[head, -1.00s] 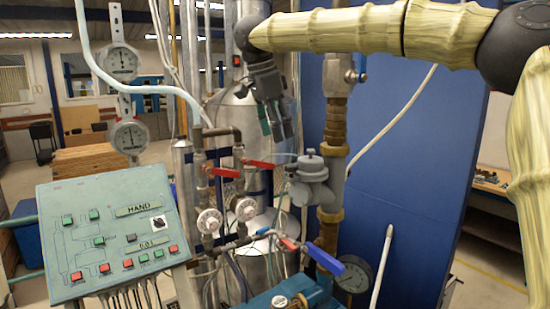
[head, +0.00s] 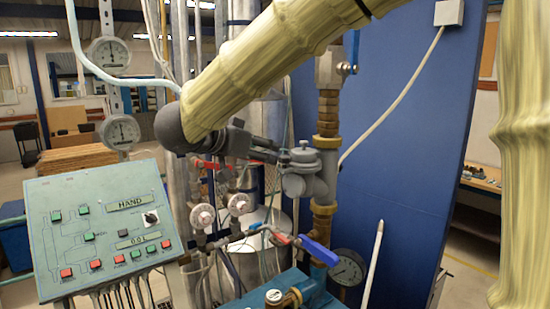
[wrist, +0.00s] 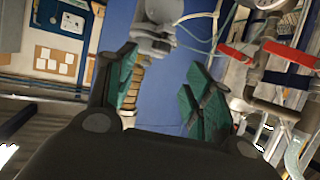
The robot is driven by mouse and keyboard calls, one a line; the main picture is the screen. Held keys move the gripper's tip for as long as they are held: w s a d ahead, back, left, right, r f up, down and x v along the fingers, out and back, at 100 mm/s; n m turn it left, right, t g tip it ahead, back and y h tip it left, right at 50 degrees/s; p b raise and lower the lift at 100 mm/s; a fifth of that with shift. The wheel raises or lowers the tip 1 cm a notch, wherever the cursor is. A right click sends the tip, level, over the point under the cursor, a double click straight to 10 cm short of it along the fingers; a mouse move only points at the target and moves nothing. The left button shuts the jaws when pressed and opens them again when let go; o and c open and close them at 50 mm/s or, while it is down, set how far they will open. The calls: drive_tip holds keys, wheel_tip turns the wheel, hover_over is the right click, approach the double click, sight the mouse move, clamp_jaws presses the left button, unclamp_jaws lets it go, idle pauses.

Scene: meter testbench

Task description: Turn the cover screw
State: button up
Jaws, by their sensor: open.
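The grey meter body (head: 308,180) sits on the vertical brass and grey pipework. A small round cap (head: 303,145) stands on its top and seems to be the cover screw. My gripper (head: 279,154) is just left of the meter's top, reaching sideways toward it, with my arm crossing above. In the wrist view my gripper (wrist: 163,68) has its teal-padded fingers spread and empty. The grey meter (wrist: 155,30) shows beyond the fingertips, at the top of that view. Whether a finger touches it I cannot tell.
Red lever handles (head: 207,165) are close below my wrist. A blue lever (head: 322,252) and a pressure gauge (head: 347,268) sit lower. A control panel (head: 100,225) stands at the left. The blue wall panel (head: 420,150) is behind the pipes.

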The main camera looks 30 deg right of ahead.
sight(283, 157)
drive_tip(key=p+x, duration=0.3)
drive_tip(key=x, duration=0.6)
drive_tip(key=shift+w+d, duration=0.1)
drive_tip(key=shift+w, duration=0.05)
drive_tip(key=shift+f, duration=0.1)
drive_tip(key=c, duration=1)
